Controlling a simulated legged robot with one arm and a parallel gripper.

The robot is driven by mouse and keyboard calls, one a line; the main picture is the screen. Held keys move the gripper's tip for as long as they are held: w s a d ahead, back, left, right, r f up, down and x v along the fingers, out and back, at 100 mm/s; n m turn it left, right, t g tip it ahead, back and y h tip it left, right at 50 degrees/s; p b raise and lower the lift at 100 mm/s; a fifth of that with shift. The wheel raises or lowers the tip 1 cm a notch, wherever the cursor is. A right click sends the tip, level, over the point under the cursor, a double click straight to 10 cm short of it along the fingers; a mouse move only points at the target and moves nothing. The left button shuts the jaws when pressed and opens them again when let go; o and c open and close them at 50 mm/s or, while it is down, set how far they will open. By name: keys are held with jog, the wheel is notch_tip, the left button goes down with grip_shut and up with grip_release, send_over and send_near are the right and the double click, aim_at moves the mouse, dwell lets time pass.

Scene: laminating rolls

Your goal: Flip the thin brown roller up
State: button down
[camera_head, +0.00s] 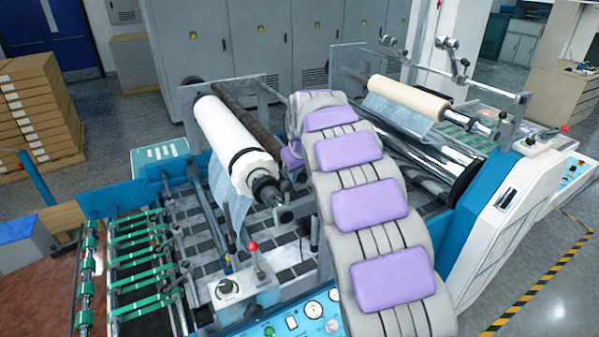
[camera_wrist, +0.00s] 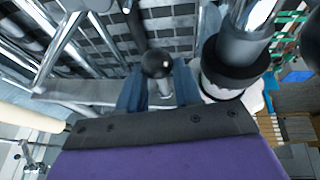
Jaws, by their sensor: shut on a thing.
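The thin brown roller (camera_head: 248,118) is a dark bar lying behind and to the right of the large white roll (camera_head: 232,140) in the head view. My arm covers its near end. In the wrist view, the two blue fingers of my gripper (camera_wrist: 159,86) stand either side of a short metal stem topped by a black ball knob (camera_wrist: 158,62). The gripper is shut on this knobbed handle. How the handle joins the roller cannot be made out.
The white roll's dark end (camera_wrist: 232,62) is close to the right of my gripper. A cream roll (camera_head: 408,98) sits on the machine's far right side. A red-knobbed lever (camera_head: 253,247) and a control panel stand in front. Stacked boxes (camera_head: 38,105) are at the left.

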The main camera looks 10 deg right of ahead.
jog(key=shift+w+r+y, duration=0.1)
jog(key=shift+r+y, duration=0.2)
jog(key=shift+r, duration=0.25)
notch_tip(320, 180, up, 7)
jog(key=d+y+p, duration=0.1)
jog(key=d+p, duration=0.1)
jog(key=p, duration=0.1)
jog(key=shift+w+m+g+y, duration=0.3)
jog(key=shift+g, duration=0.1)
jog(key=shift+d+r, duration=0.1)
jog(key=c, duration=1.2)
grip_release()
jog(key=o, duration=0.4)
jog(key=shift+s+d, duration=0.1)
jog(key=shift+d, duration=0.15)
